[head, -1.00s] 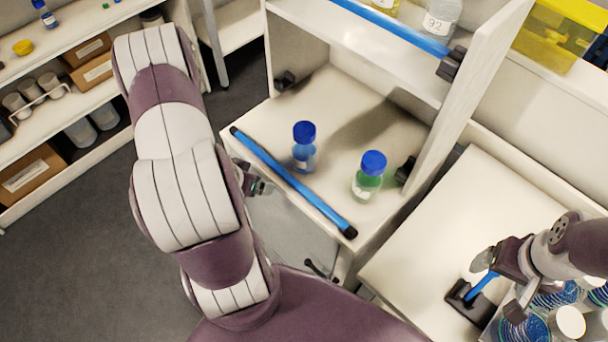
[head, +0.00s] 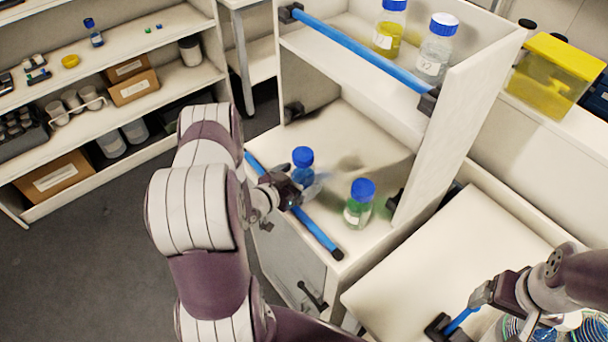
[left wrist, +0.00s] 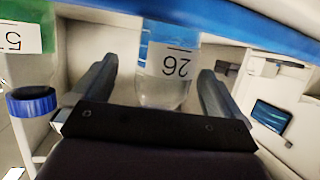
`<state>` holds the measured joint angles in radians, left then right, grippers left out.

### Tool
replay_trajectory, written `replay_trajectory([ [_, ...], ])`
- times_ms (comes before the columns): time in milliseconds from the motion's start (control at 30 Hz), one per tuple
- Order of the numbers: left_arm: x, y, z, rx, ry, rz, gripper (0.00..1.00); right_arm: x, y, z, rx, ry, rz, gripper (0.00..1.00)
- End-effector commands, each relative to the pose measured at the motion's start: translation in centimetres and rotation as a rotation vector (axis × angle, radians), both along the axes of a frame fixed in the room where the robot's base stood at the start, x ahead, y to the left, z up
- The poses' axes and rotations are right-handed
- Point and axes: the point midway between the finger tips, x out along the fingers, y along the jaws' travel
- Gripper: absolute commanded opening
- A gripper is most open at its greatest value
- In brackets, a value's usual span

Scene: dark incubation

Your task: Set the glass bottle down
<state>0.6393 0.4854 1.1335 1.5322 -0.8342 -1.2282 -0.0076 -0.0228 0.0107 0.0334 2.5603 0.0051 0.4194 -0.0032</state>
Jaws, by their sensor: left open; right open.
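The glass bottle with a blue cap and blue liquid (head: 302,172) stands upright on the lower shelf, behind the blue front bar. My left gripper (head: 288,188) is at its front left, open. In the left wrist view, which is upside down, the bottle's labelled body (left wrist: 168,78) is between the two spread fingers (left wrist: 158,90), with gaps visible beside it. Its cap is hidden there. A second blue-capped bottle with green liquid (head: 358,206) stands to its right. My right gripper (head: 480,298) is open at the lower right, by a blue handle (head: 460,320).
The blue bar (head: 318,232) crosses the lower shelf's front edge. The upper shelf holds a yellow-liquid bottle (head: 388,32) and a clear bottle (head: 436,48) behind another bar (head: 350,42). A pale worktop (head: 440,250) right of the shelf unit has clear room.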

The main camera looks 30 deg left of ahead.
Motion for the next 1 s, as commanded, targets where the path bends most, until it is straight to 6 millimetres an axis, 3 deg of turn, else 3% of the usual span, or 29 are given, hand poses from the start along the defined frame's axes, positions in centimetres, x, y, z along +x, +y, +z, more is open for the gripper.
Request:
replay_trajectory([
  [33,0.9,-0.2,0.1,-0.001,0.001,-0.003,1.00,0.0,0.0,1.0,0.000,0.000,0.000,0.86],
  [133,2.2,-0.4,-0.6,0.000,0.001,-0.002,1.00,0.0,0.0,1.0,0.000,0.000,0.000,0.86],
  [367,2.6,-0.4,-0.9,0.001,0.000,0.002,1.00,0.0,0.0,0.9,0.000,0.000,0.000,0.86],
  [400,2.6,-0.4,-0.9,0.001,0.000,0.002,0.97,0.0,0.0,0.9,0.000,0.000,0.000,0.86],
  [433,2.6,-0.4,-0.9,0.001,0.001,0.002,0.87,0.0,0.0,0.9,0.000,0.000,0.000,0.86],
  [600,2.6,-0.4,-0.9,0.001,0.001,0.001,0.32,0.0,0.0,0.9,0.000,0.000,0.000,0.86],
  [667,2.6,-0.3,-0.9,0.001,-0.001,0.002,0.22,0.0,0.0,0.9,0.000,0.000,0.000,0.86],
  [867,2.6,-0.3,-0.7,0.002,0.000,0.002,0.22,0.0,0.0,0.9,0.000,0.000,0.000,0.86],
  [1000,2.7,-0.3,0.8,0.002,-0.002,0.001,0.22,0.0,0.0,0.6,0.000,0.000,0.000,0.86],
])
